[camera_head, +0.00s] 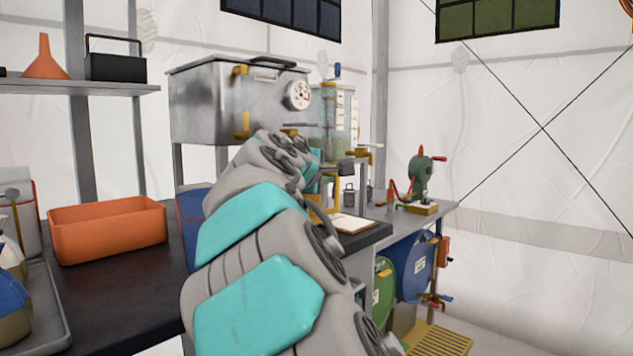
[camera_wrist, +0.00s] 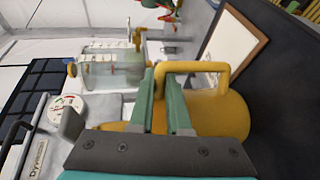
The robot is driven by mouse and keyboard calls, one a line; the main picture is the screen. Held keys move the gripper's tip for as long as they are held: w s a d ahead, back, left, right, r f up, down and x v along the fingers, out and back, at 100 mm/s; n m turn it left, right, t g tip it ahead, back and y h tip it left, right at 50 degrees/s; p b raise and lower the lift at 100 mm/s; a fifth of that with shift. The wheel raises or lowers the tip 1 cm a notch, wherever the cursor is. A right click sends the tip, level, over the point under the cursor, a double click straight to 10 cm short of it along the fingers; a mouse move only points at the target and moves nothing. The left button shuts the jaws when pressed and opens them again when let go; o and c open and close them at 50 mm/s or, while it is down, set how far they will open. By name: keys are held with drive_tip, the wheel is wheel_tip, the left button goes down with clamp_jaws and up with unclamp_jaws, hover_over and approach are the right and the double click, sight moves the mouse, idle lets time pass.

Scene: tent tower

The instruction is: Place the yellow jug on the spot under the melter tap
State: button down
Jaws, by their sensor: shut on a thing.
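In the wrist view, the yellow jug (camera_wrist: 222,112) shows its rounded body and its handle. My gripper (camera_wrist: 158,78) has its two green fingers at the handle and is shut on it. The jug's lower part is hidden by the gripper's dark palm. In the head view, my own arm hides most of the gripper and jug. The melter (camera_head: 205,105) is a steel box with a round dial and a yellow tap (camera_head: 242,126) low on its front. My arm covers the area below the tap, so the spot is hidden. The dial (camera_wrist: 68,108) also shows in the wrist view.
A clear tank (camera_head: 338,115) stands right of the melter. A framed white board (camera_head: 350,222) lies on the bench, and also shows in the wrist view (camera_wrist: 232,50). A green hand-cranked device (camera_head: 421,178) stands farther right. An orange bin (camera_head: 108,230) stands left of my arm.

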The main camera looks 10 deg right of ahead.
drive_tip(key=shift+w+a+f+b, duration=0.25)
drive_tip(key=shift+w+f+b, duration=0.25)
drive_tip(key=shift+f+b, duration=0.2)
drive_tip(key=shift+s+f, duration=0.15)
drive_tip(key=shift+s, duration=0.1)
drive_tip(key=shift+d, duration=0.1)
drive_tip(key=c, duration=0.9)
unclamp_jaws()
